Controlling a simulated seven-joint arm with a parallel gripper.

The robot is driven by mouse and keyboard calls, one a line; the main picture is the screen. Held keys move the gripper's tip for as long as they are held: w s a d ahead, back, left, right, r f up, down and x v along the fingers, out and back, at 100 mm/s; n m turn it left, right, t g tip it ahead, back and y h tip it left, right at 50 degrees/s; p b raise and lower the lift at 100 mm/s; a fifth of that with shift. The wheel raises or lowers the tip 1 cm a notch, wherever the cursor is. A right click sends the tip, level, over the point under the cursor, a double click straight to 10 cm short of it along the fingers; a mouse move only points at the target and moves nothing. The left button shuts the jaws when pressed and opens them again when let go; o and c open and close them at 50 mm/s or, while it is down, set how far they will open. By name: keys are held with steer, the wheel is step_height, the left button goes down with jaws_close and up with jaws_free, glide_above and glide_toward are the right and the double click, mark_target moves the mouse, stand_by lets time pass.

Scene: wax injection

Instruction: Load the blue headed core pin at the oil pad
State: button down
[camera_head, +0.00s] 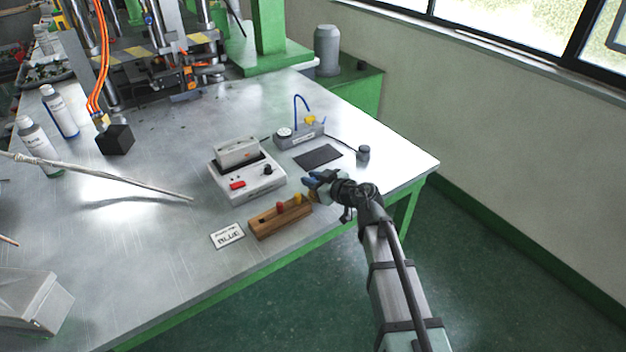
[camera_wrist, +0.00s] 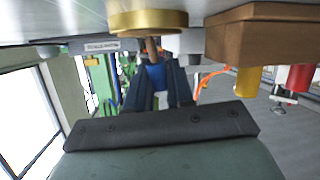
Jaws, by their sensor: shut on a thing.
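My gripper (camera_head: 318,184) is over the table near its front right edge, just right of the wooden block. In the wrist view my gripper (camera_wrist: 158,88) is shut on the blue head of the core pin (camera_wrist: 156,76). The pin's thin brownish shaft points toward a round brass-coloured piece (camera_wrist: 148,22); its end overlaps that piece in the picture, and I cannot tell whether they touch. The wooden block (camera_head: 268,222) holds a red-headed pin (camera_head: 297,198) and a yellow-headed pin (camera_head: 280,207). I cannot tell for sure which thing is the oil pad.
Left of my gripper stands a white machine (camera_head: 245,184) with a red button. Behind are a dark flat mat (camera_head: 318,156), a small grey device (camera_head: 290,138) with a blue tube, and a small grey cylinder (camera_head: 363,153). A card (camera_head: 227,236) reading BLUE lies by the block.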

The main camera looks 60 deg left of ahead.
mark_target(314, 178)
steer(key=shift+r, duration=0.1)
steer(key=shift+r, duration=3.45)
steer(key=shift+w, duration=0.1)
steer(key=w+d+f+m+t, duration=0.2)
steer(key=w+d+f+t, duration=0.15)
steer(key=w+d, duration=1.5)
steer(key=w+d+f+m+t, duration=0.1)
steer(key=w+d, duration=0.3)
steer(key=d, duration=0.3)
steer(key=w+d+f, duration=0.2)
steer(key=w+d, duration=0.2)
steer(key=d, duration=0.3)
steer(key=w+d+f+m+t, duration=0.1)
steer(key=w+d, duration=0.3)
steer(key=d, duration=0.2)
steer(key=w+d+f+m+t+h, duration=0.1)
steer(key=d, duration=1.1)
steer(key=w+d+f+m+t, duration=0.1)
steer(key=w+d, duration=0.1)
steer(key=d, duration=1)
steer(key=s+d+f+m+t, duration=0.1)
steer(key=s+d, duration=0.1)
steer(key=d, duration=0.8)
steer(key=s+d+m+t+h, duration=0.1)
steer(key=s+d+t, duration=0.1)
steer(key=d, duration=0.9)
steer(key=shift+s+f+m+h, duration=0.3)
steer(key=shift+s+f, duration=0.1)
steer(key=shift+s, duration=0.4)
